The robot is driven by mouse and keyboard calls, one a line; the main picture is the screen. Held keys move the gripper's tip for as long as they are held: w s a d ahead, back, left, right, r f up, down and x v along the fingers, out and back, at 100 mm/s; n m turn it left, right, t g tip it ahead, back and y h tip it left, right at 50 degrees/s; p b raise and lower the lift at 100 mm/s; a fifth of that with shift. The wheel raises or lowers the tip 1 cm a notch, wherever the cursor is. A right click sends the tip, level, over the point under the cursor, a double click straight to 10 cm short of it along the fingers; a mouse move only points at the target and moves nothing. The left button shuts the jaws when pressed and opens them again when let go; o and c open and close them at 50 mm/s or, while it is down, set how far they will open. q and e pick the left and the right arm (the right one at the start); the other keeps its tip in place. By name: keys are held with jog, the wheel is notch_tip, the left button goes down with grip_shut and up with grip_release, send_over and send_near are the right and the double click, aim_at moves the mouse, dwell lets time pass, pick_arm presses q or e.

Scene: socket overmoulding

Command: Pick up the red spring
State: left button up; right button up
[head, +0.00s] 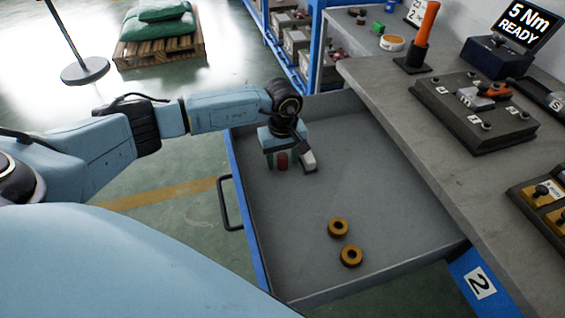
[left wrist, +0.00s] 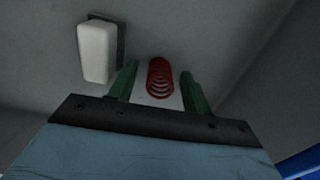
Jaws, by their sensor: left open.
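The red spring (head: 282,161) is in the open grey drawer (head: 345,150), near its far left part. My left gripper (head: 281,157) is over it, pointing down. In the left wrist view the spring (left wrist: 159,78) shows as stacked red coils between the two green fingers of the gripper (left wrist: 160,88). The fingers stand apart, one on each side, with a gap to the coils. The gripper is open. I cannot tell how far down the spring the fingertips reach. My right gripper is not in view.
A white block with a dark base (head: 308,161) stands close beside the gripper; it also shows in the left wrist view (left wrist: 97,52). Two brass rings (head: 338,228) (head: 351,256) lie nearer in the drawer. The workbench (head: 400,110) bounds the right side. The drawer's middle is clear.

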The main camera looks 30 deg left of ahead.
pick_arm(q)
jog(key=c, duration=0.9)
